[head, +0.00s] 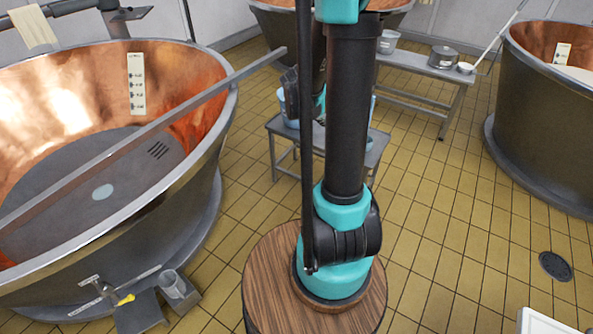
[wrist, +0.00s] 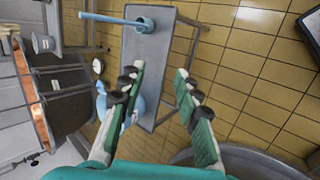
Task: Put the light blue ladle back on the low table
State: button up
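In the wrist view my gripper (wrist: 158,73) is open, with nothing between its fingers, above the grey low table (wrist: 151,60). The light blue ladle (wrist: 146,24) is at the table's far end in that view, beyond the fingertips. Its cup appears to rest on the top, and its handle sticks out past the left edge. In the head view the low table (head: 277,124) stands behind my arm, which hides its middle; only small light blue patches show there, too little to tell what they are.
A large copper vat (head: 190,160) fills the left, and another (head: 535,130) stands at right. A bench (head: 425,63) with pots is at the back. A light blue vessel (wrist: 107,104) sits partly behind my left finger.

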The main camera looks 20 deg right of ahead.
jog(key=s+a+f+m+y, duration=0.3)
jog(key=s+a+m+y, duration=0.3)
jog(key=s+a, duration=1.1)
jog(key=shift+s+a+m+y, duration=0.2)
jog(key=shift+s+m+y, duration=0.3)
jog(key=shift+s, duration=0.65)
